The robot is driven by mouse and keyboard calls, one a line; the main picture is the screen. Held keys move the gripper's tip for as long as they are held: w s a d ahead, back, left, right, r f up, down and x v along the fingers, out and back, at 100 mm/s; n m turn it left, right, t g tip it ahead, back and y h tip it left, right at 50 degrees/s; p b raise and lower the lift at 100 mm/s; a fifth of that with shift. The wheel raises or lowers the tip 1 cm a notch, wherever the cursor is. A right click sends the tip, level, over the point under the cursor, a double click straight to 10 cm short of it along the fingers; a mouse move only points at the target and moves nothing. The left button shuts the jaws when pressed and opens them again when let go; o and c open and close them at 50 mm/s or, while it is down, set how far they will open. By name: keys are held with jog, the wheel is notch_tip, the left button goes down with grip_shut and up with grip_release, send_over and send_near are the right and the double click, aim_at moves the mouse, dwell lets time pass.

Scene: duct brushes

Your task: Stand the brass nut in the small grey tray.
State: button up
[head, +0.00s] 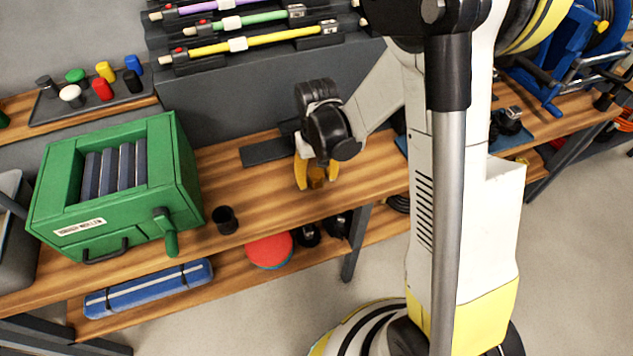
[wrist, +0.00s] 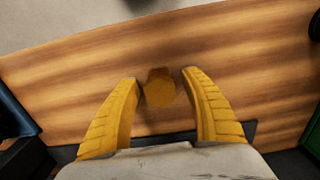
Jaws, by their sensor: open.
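The brass nut (head: 317,178) is on the wooden bench, near its front edge. In the wrist view the nut (wrist: 159,90) shows between my two yellow fingers, closer to the left one. My gripper (head: 308,176) is open and points down over the nut; its fingers also show in the wrist view (wrist: 161,78). I cannot tell whether either finger touches the nut. A flat dark grey piece (head: 262,153), seemingly the small grey tray, lies on the bench just behind and left of my gripper, partly hidden by it. I see nothing in it.
A green crank box (head: 178,170) stands on the left of the bench, with a small black cup (head: 225,220) beside it. A larger tray (head: 50,113) of coloured caps and a rack of brushes (head: 250,45) are behind. Bare wood lies between cup and gripper.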

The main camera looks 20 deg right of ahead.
jog(key=shift+f, duration=0.65)
jog(key=shift+r, duration=0.1)
grip_shut()
jog(key=shift+r, duration=0.1)
